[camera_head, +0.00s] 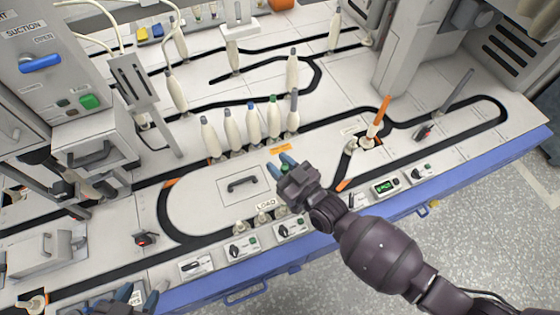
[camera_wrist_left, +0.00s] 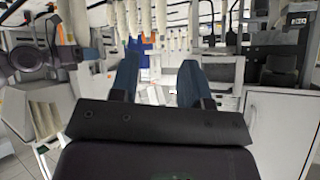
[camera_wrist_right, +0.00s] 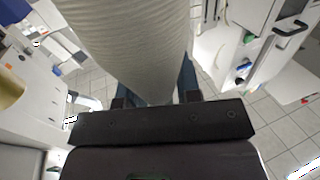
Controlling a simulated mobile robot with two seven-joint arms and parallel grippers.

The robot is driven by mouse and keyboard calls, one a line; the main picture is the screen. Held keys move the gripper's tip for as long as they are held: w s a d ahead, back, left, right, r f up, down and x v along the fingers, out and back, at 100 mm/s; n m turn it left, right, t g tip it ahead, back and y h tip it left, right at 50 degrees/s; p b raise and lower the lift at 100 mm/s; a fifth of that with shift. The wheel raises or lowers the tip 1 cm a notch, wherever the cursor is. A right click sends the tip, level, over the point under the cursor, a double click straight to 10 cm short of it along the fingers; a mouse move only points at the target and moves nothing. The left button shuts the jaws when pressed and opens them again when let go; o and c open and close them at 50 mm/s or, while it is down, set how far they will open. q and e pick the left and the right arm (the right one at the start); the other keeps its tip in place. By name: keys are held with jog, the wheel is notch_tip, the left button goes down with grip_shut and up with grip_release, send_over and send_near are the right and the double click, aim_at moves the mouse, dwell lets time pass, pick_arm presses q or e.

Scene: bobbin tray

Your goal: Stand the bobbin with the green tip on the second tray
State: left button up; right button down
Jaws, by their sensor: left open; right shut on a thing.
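My right gripper (camera_head: 283,165) is shut on a pale bobbin above the front track loop. In the head view a green tip (camera_head: 286,169) shows between its fingers; the rest is mostly hidden. The bobbin's pale ribbed body (camera_wrist_right: 130,45) fills the upper middle of the right wrist view. Another green-tipped bobbin (camera_head: 274,118) stands in the row behind, beside a blue-tipped one (camera_head: 254,124). Small round pale trays (camera_head: 240,226) sit near the LOAD label (camera_head: 265,205), partly hidden by my right gripper. I cannot tell which is second. My left gripper (camera_head: 125,296) is open at the bottom left edge.
Several grey-tipped bobbins stand along the tracks, one at the row's left end (camera_head: 210,138). An orange rod (camera_head: 379,116) stands upright to the right. A handled plate (camera_head: 242,184) lies inside the loop. Machine columns stand at the back and left; switch boxes (camera_head: 243,247) line the front edge.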

jog(key=shift+f+b, duration=0.8)
jog(key=shift+f, duration=0.6)
pick_arm(q)
jog(key=shift+w+a+f+t+b, duration=0.1)
jog(key=shift+f+t+b, duration=0.4)
jog(key=shift+b, duration=0.6)
pick_arm(e)
notch_tip(320, 180, down, 3)
pick_arm(q)
jog(key=shift+w+r, duration=0.1)
jog(key=shift+r, duration=0.25)
jog(key=shift+s+f, duration=0.25)
jog(key=shift+f, duration=0.2)
pick_arm(e)
jog(key=shift+f, duration=0.55)
jog(key=c, duration=1.1)
grip_release()
jog(key=shift+s+d, duration=0.1)
